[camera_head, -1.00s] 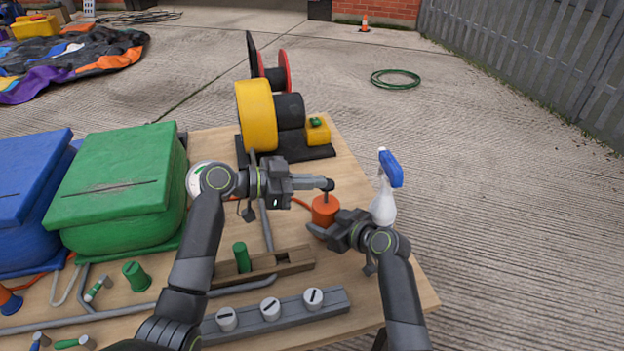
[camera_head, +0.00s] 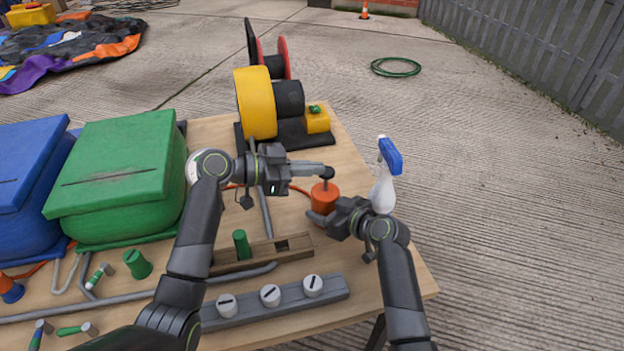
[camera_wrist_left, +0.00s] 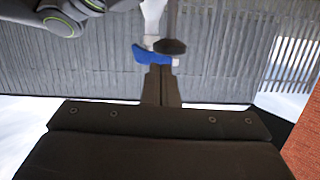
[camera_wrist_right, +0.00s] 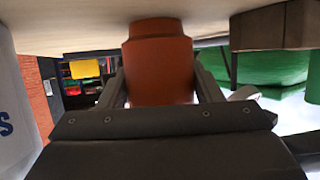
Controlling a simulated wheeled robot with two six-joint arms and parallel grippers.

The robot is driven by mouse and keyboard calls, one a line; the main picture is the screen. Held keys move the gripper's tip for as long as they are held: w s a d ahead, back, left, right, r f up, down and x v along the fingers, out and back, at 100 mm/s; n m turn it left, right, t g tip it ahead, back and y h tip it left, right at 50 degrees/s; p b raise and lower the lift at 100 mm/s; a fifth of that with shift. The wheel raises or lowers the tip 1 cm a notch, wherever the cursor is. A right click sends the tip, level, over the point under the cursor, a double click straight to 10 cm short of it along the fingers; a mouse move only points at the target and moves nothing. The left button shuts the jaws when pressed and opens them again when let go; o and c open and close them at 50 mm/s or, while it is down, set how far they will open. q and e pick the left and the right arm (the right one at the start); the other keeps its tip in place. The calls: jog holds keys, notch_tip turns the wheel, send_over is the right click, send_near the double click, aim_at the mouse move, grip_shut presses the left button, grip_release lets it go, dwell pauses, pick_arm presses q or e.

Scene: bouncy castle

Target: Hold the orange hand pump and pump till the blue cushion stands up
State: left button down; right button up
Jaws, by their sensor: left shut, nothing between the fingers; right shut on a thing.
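The orange hand pump (camera_head: 323,198) stands on the table's right part, a black knob (camera_head: 328,173) on top of its rod. My right gripper (camera_head: 322,221) is shut on the orange pump body, which also shows between its fingers in the right wrist view (camera_wrist_right: 158,65). My left gripper (camera_head: 319,169) is shut and empty, its fingertips at the black knob. In the left wrist view the knob (camera_wrist_left: 169,47) is just beyond the closed fingers (camera_wrist_left: 160,86); I cannot tell whether they touch.
A spray bottle (camera_head: 382,192) is close right of the pump. A yellow blower (camera_head: 257,105) stands behind. A grey rail with white knobs (camera_head: 290,302) and a wooden rack (camera_head: 262,255) lie in front.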

pick_arm(q)
jog(key=v, duration=0.9)
jog(key=shift+a, duration=0.35)
jog(key=shift+s, duration=0.15)
dwell(0.4)
pick_arm(e)
jog(key=o, duration=1.4)
jog(key=shift+c, duration=0.2)
jog(key=v, duration=1.2)
